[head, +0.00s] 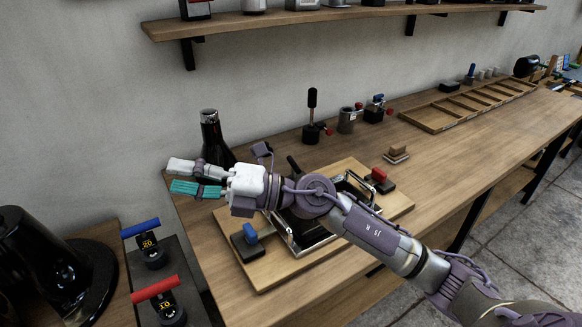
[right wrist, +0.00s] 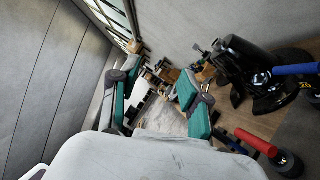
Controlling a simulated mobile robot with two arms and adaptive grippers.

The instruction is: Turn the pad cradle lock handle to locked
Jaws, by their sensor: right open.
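A wooden board (head: 395,207) on the bench carries a black cradle with metal rails (head: 298,243), partly hidden behind my right arm. A blue-topped block (head: 248,240) sits at the board's left and a red-topped block (head: 379,179) at its right. A black lever (head: 293,165) shows at the cradle's far side; I cannot tell whether it is the lock handle or how it is set. My right gripper (head: 182,176) is open and empty, left of the cradle near a dark bottle (head: 214,140). Its teal-padded fingers also show in the right wrist view (right wrist: 158,75). My left gripper is out of view.
Blue (head: 140,228) and red (head: 154,288) T-handles stand left of the bench, beside a black rounded object (head: 42,262). A small wooden stack (head: 397,153), a black upright lever (head: 312,115) and a compartment tray (head: 437,118) are on the bench. Its middle right is clear.

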